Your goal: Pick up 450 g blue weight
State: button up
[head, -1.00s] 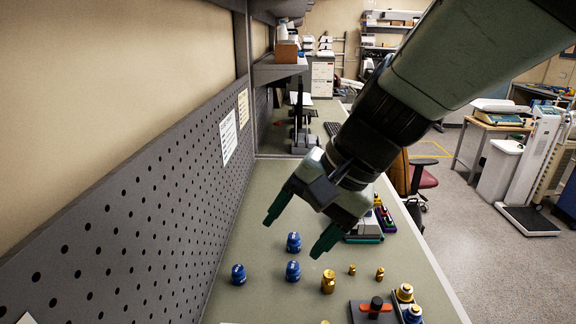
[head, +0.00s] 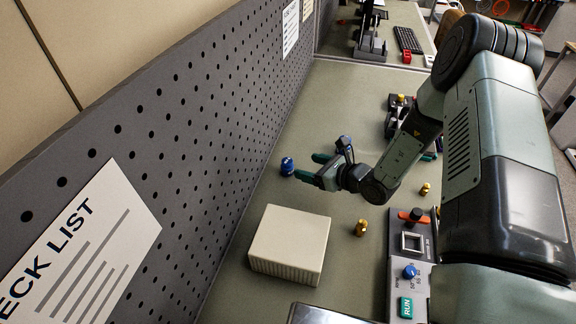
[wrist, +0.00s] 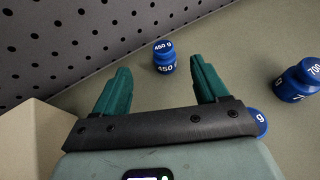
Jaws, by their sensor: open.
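The 450 g blue weight (wrist: 164,57) stands upright on the bench in the wrist view, its label readable. It is just ahead of the two green fingertips and between their lines, with a gap to each. My gripper (wrist: 160,82) is open and empty. In the head view, my gripper (head: 310,166) is low over the bench, pointing left towards a blue weight (head: 287,166) near the pegboard, which appears to be the same one. A blue weight marked 700 (wrist: 298,82) stands at the right in the wrist view. Another blue weight (wrist: 258,121) is partly hidden behind my gripper.
The pegboard wall (head: 200,130) runs along the left. A white box (head: 290,243) stands on the bench nearer the camera. Brass weights (head: 361,228) and a device with a RUN button (head: 407,290) are to the right. Bench between box and gripper is clear.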

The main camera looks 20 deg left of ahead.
aim_at(291, 165)
jog(key=shift+m, duration=0.4)
jog(key=w+a+f, duration=0.1)
jog(key=a, duration=0.1)
jog(key=w+a+f, duration=0.1)
jog(key=f, duration=0.1)
jog(key=shift+w+a+f, duration=0.1)
jog(key=shift+a+f, duration=0.1)
jog(key=shift+a, duration=0.2)
jog(key=shift+f+x, duration=0.1)
jog(key=shift+x, duration=1.4)
jog(key=shift+f+x, duration=0.15)
jog(key=shift+x, duration=1.35)
jog(key=shift+d+r, duration=0.1)
jog(key=shift+d, duration=0.05)
grip_shut()
